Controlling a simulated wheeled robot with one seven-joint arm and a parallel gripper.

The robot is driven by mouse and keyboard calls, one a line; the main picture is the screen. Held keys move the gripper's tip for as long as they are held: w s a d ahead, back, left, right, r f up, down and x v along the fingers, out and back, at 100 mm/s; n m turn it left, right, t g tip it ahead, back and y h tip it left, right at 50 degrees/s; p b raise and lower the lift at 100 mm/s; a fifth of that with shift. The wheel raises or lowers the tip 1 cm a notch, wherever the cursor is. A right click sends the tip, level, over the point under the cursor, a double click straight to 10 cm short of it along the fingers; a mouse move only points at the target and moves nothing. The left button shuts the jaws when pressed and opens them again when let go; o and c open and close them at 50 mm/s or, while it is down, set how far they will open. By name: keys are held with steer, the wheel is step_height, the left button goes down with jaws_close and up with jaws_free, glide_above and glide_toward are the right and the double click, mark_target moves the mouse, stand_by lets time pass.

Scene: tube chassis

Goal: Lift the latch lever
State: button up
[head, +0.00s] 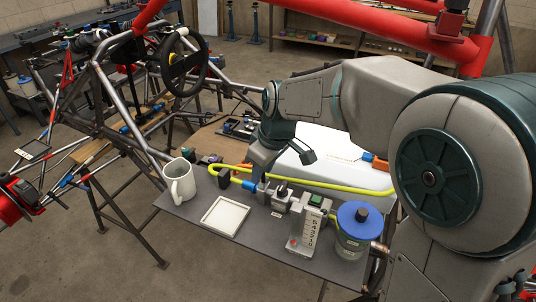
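My gripper (264,168) is in the head view, pointing down over the back part of the small dark shelf. It is just above and behind a row of small fittings. Its fingertips are too small and covered to tell whether they are apart or closed. A small metal fitting with a dark lever-like part (282,188) stands to the right of and below my gripper; it may be the latch lever, but I cannot tell for sure. I cannot tell whether my gripper touches it.
On the shelf (200,212) are a white mug (181,182), a white square tray (226,216), a grey switch box (308,232) and a blue-lidded canister (352,226). A yellow hose (330,187) runs behind the fittings. Red and bare chassis tubes (345,12) cross above my arm.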

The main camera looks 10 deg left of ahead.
steer(key=v, duration=1.3)
steer(key=shift+r, duration=0.2)
